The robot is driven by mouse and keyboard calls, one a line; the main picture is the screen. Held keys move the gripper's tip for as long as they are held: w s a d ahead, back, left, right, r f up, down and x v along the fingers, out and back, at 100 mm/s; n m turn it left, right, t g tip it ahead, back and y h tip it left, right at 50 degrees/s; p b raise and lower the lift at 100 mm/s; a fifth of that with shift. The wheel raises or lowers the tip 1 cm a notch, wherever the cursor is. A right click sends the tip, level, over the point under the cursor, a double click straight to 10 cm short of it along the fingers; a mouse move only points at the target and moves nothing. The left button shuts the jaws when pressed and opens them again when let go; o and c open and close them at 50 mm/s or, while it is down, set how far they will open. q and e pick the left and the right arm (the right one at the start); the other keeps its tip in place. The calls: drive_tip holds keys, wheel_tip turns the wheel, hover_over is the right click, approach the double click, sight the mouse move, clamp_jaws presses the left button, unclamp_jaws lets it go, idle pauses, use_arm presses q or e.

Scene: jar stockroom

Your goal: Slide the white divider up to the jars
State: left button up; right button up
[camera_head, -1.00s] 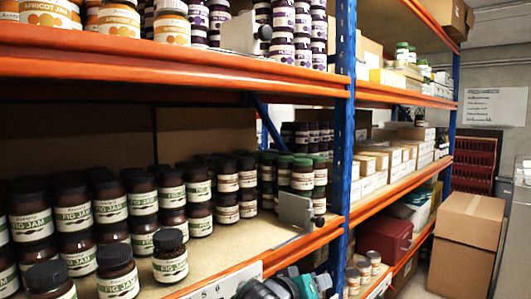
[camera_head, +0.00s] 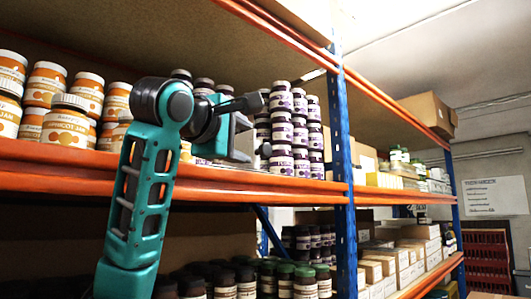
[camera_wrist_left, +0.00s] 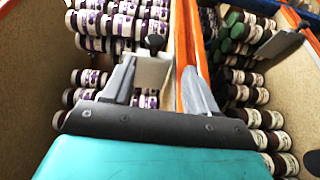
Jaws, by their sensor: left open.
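The white divider (camera_head: 243,146), a pale plate with a dark knob, stands at the front of the upper shelf among purple-labelled jars (camera_head: 285,130). My left gripper (camera_head: 238,128) is raised in front of it, partly hiding it. In the left wrist view, the divider (camera_wrist_left: 150,72) and its knob show between the open fingers of my left gripper (camera_wrist_left: 160,70). Contact cannot be told. Purple-labelled jars (camera_wrist_left: 98,28) show on both sides of the divider in that view. My right gripper is not in view.
Orange-labelled apricot jars (camera_head: 70,122) stand left on the same shelf. An orange beam (camera_head: 90,178) runs along its front edge, ending at a blue post (camera_head: 343,150). Green-lidded jars (camera_head: 304,282) stand below. Another divider (camera_wrist_left: 280,44) shows on the lower shelf.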

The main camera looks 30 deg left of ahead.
sight(263, 149)
use_arm(q)
drive_tip(key=w+p, duration=0.1)
drive_tip(key=w, duration=0.3)
drive_tip(key=w+a+p, duration=0.1)
drive_tip(key=w, duration=0.3)
drive_tip(key=w+p, duration=0.1)
drive_tip(key=w, duration=0.3)
drive_tip(key=shift+w+a+r+p, duration=0.1)
drive_tip(key=shift+a+r+p, duration=0.2)
drive_tip(key=shift+r+p, duration=0.05)
clamp_jaws()
